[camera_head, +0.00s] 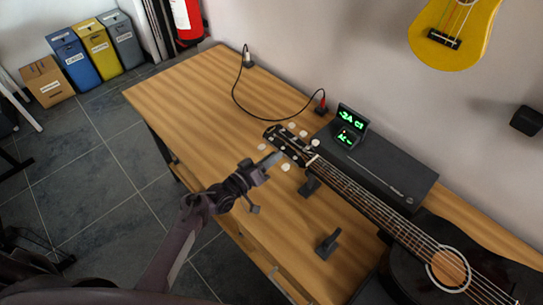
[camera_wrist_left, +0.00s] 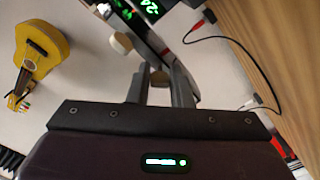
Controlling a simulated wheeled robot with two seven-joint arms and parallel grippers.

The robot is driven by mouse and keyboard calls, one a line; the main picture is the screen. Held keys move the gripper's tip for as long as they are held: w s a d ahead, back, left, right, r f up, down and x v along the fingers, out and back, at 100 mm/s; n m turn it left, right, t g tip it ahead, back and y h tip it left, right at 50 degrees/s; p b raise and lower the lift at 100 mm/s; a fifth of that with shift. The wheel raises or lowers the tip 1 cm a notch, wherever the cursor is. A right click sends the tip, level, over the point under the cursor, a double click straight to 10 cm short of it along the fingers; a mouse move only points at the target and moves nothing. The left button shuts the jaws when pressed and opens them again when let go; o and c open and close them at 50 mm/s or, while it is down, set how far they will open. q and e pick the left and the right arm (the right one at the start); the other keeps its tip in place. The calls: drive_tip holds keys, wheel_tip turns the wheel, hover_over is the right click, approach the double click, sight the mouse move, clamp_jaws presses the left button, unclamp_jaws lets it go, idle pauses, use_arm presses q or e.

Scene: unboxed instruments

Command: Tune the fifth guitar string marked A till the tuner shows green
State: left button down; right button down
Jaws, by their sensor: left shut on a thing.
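A dark acoustic guitar (camera_head: 410,245) lies diagonally, its headstock (camera_head: 291,146) toward the middle of the table. Cream tuning pegs stick out on both sides of the headstock. My left gripper (camera_head: 274,158) is at the near side of the headstock. In the left wrist view its two fingers (camera_wrist_left: 160,86) are shut on a tuning peg (camera_wrist_left: 159,77); the string's mark is not readable. The black tuner (camera_head: 349,125) stands behind the headstock with green characters lit, too small to read surely. Part of its display (camera_wrist_left: 149,7) also shows in the left wrist view. My right gripper is not in view.
The wooden table (camera_head: 190,95) is clear at the left. A black case (camera_head: 385,175) lies behind the guitar neck. Dark supports (camera_head: 327,245) stand near the front edge. A cable (camera_head: 236,92) runs along the back. A yellow ukulele (camera_head: 455,30) hangs on the wall.

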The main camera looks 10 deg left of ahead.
use_arm(q)
drive_tip(key=shift+n, duration=0.5)
drive_tip(key=c, duration=1.6)
unclamp_jaws()
drive_tip(key=shift+s+a, duration=0.1)
drive_tip(key=shift+b+v, duration=0.5)
drive_tip(key=shift+v, duration=3.3)
